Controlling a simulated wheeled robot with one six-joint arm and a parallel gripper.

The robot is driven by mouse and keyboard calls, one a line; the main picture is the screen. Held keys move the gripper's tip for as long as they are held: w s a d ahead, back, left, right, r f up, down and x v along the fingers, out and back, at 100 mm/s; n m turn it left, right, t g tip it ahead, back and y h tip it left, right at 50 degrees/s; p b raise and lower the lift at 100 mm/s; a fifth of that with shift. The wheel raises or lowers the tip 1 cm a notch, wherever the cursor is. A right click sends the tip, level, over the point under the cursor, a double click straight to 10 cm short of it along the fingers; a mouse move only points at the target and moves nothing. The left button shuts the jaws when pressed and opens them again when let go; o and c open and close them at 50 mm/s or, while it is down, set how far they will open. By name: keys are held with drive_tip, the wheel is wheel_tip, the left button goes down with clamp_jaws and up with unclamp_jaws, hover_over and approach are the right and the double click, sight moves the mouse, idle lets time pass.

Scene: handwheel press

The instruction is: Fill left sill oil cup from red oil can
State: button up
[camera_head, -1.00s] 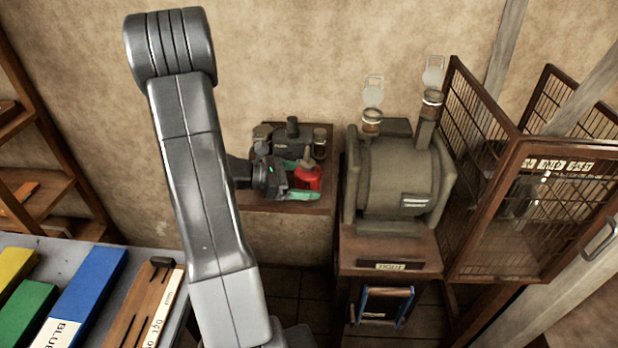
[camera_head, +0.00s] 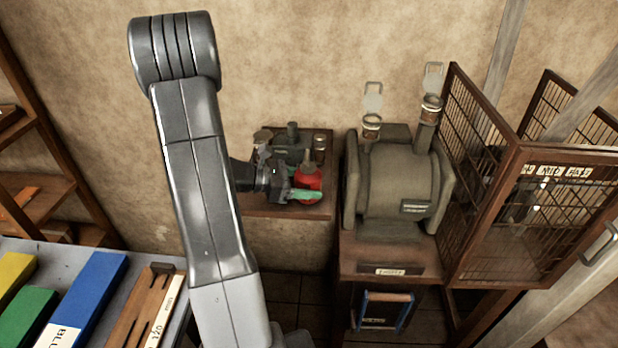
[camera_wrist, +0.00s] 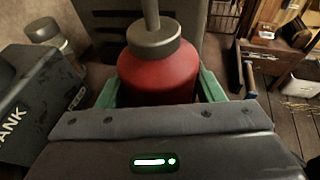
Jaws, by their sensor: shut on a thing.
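My gripper (camera_head: 306,190) is shut on the red oil can (camera_head: 312,179), with a green finger across its front. In the wrist view, the can (camera_wrist: 158,72) stands between both green fingers, its grey cap and spout upward. I cannot tell whether its base is off the shelf. Capped cups stand behind it on a small dark unit (camera_head: 290,148): one at left (camera_head: 263,138), one at right (camera_head: 320,143). Two more cups with raised lids top the large grey housing, left (camera_head: 371,128) and right (camera_head: 431,108). I cannot tell which is the left sill cup.
The brown shelf (camera_head: 282,212) is crowded around the can. The large housing (camera_head: 398,185) stands close on the right, with an open mesh guard (camera_head: 480,170) beyond it. A dark box marked "TANK" (camera_wrist: 45,105) is left of my gripper in the wrist view.

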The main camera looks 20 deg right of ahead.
sight(302, 170)
drive_tip(key=shift+r+p, duration=1.35)
drive_tip(key=shift+r, duration=0.75)
drive_tip(key=shift+s, duration=0.1)
